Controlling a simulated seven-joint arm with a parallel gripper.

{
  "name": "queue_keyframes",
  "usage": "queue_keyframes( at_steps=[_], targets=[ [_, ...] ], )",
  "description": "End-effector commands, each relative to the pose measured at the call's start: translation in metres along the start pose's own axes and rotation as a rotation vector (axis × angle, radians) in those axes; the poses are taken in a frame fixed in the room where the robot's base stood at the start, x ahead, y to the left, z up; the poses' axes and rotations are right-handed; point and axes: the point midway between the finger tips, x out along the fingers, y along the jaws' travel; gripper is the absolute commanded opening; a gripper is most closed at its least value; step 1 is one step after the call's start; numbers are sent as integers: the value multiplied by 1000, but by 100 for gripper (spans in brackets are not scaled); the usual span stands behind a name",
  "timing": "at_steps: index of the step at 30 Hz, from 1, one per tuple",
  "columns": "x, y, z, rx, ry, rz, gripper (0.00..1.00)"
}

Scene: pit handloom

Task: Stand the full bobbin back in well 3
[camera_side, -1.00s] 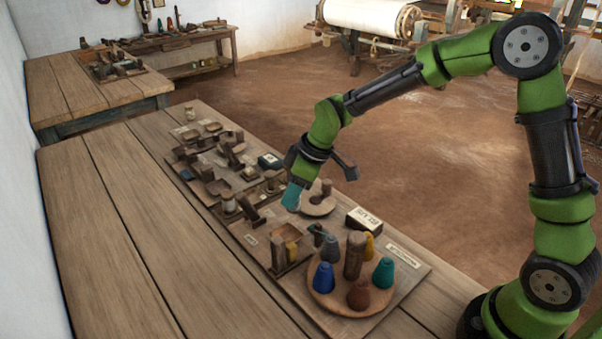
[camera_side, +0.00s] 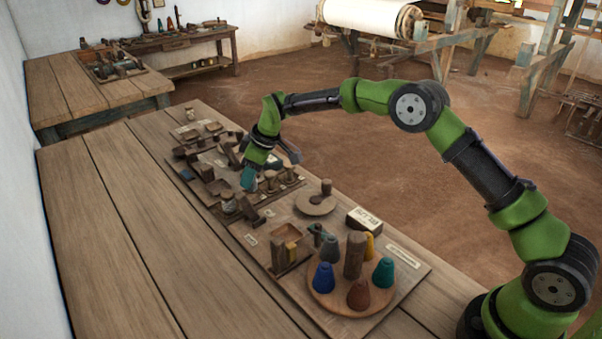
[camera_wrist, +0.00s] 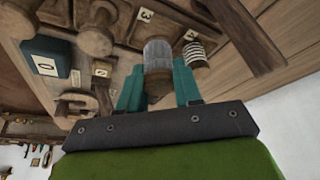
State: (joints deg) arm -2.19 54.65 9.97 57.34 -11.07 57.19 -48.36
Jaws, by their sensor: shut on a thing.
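My gripper (camera_wrist: 158,72) has teal fingers shut on a bobbin wound with grey thread (camera_wrist: 158,54), with wooden ends. In the side view my gripper (camera_side: 249,180) is low over the rack in the middle of the bench, and its load cannot be made out. Just right of the held bobbin in the wrist view is a bobbin with pale, dark-striped thread (camera_wrist: 195,53). A label reading 3 (camera_wrist: 144,15) is on the rack board, up and left of the held bobbin. The opening of well 3 cannot be made out, nor whether the bobbin touches the board.
Bare wooden spools (camera_wrist: 96,38) stand left of the held bobbin, with a dark teal block (camera_wrist: 46,58) beyond. A long dark wooden piece (camera_wrist: 240,38) lies at right. A round tray of coloured cones (camera_side: 322,296) stands near the front. The bench's left side is clear.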

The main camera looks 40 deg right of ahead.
Motion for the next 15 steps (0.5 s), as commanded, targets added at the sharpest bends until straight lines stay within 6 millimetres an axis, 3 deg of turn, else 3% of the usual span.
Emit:
queue_keyframes(
  at_steps=[6, 12, 15],
  targets=[
    [4, 3, -6, -1, 1, 1, 1],
    [32, 3, 7, 0, -2, -1, 1],
    [36, 3, 8, 0, 0, 0, 1]
  ],
)
